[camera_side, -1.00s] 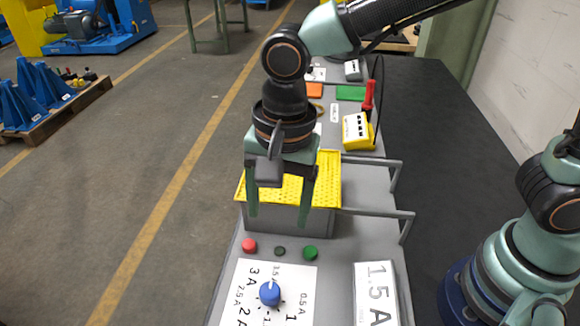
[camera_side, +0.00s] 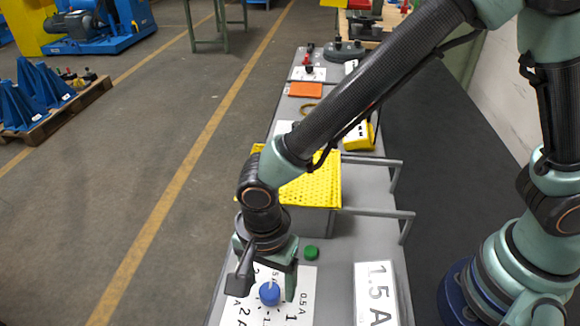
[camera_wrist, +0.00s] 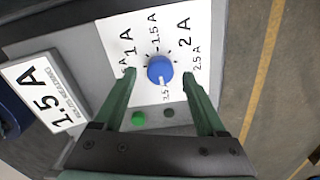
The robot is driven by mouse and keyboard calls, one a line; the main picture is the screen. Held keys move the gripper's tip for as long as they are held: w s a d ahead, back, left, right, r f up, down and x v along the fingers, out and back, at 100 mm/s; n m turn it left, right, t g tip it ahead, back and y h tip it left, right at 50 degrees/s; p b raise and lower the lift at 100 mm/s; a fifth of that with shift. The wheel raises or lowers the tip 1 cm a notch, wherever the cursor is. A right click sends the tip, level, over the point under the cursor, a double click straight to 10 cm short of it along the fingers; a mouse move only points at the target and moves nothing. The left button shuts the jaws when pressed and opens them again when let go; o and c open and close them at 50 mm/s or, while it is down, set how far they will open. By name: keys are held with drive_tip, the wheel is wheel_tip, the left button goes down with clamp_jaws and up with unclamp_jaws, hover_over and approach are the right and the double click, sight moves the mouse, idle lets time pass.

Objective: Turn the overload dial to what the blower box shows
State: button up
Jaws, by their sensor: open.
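The overload dial is a blue knob (camera_side: 269,293) on a white scale plate (camera_side: 305,280) marked in amps. The knob also shows in the wrist view (camera_wrist: 160,69). Its white pointer line appears to face the 3.5 A mark, on the side toward the buttons. The box sign (camera_side: 376,285) reads 1.5 A; it also shows in the wrist view (camera_wrist: 45,92). My gripper (camera_side: 264,293) is open, with one finger on each side of the knob. In the wrist view my gripper (camera_wrist: 159,79) shows gaps between both fingers and the knob. The 3 A mark is hidden there.
A green button (camera_side: 311,253) and a dark button (camera_wrist: 169,113) lie just behind the dial plate. A grey box with a yellow perforated cover (camera_side: 318,180) stands behind them. Grey rails (camera_side: 375,212) stick out to its right. A yellow meter (camera_side: 358,136) is farther back.

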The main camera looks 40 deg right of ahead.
drive_tip(key=shift+f, duration=0.7)
clamp_jaws()
